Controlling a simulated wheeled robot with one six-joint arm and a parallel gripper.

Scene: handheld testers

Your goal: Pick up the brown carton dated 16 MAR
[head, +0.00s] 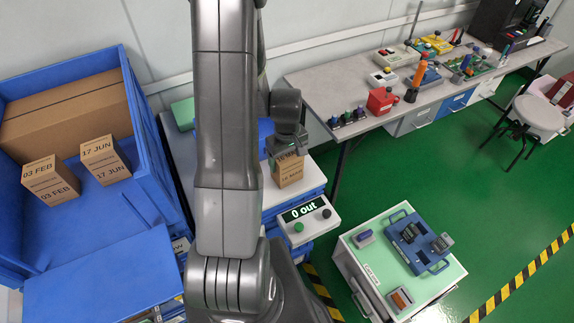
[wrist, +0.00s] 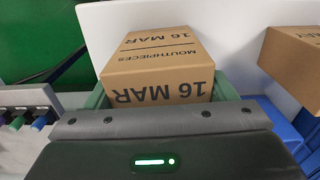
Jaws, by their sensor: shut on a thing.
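The brown carton dated 16 MAR (head: 288,171) is under my gripper (head: 285,147) in the head view, right of my arm. Its upper part is covered by the jaws, which are shut on it. In the wrist view the carton (wrist: 160,62) shows two faces reading 16 MAR, one also reading MOUTHPIECES. Its near end is hidden behind the dark gripper body. I cannot tell whether its underside touches anything.
Another brown carton (wrist: 296,58) is at the right in the wrist view. Cartons dated 03 FEB (head: 48,182) and 17 JUN (head: 105,160) stand in a blue bin (head: 145,170). A "0 out" display box (head: 306,219) is close below the held carton.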

